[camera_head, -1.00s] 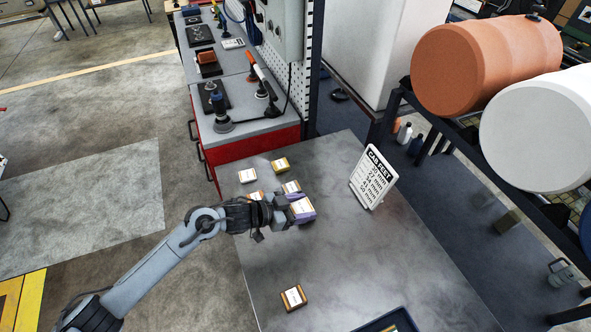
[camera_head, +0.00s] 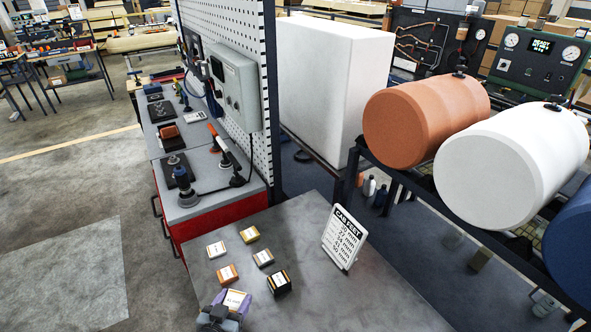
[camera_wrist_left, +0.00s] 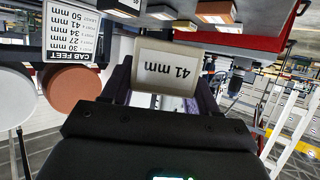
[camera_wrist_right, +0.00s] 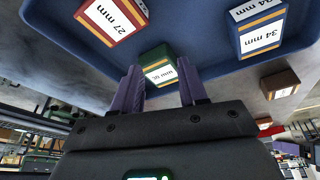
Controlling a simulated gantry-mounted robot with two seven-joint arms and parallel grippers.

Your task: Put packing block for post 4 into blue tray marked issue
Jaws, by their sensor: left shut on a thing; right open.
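My left gripper (camera_wrist_left: 165,92) is shut on a beige-edged block (camera_wrist_left: 168,66) labelled 41 mm. In the head view, the left gripper (camera_head: 226,308) holds this block (camera_head: 238,299) at the near edge of the block group. The CAB FEET sign (camera_head: 343,237) stands on the table; in the left wrist view it (camera_wrist_left: 76,30) lists 41 mm among its sizes. The blue tray (camera_wrist_right: 200,25) shows only in the right wrist view. My right gripper (camera_wrist_right: 162,95) is open and empty, its fingertips near a green-edged block (camera_wrist_right: 158,67) in the tray.
The tray also holds a red-edged block (camera_wrist_right: 110,18) labelled 27 mm and a blue-edged block (camera_wrist_right: 258,28) labelled 34 mm.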

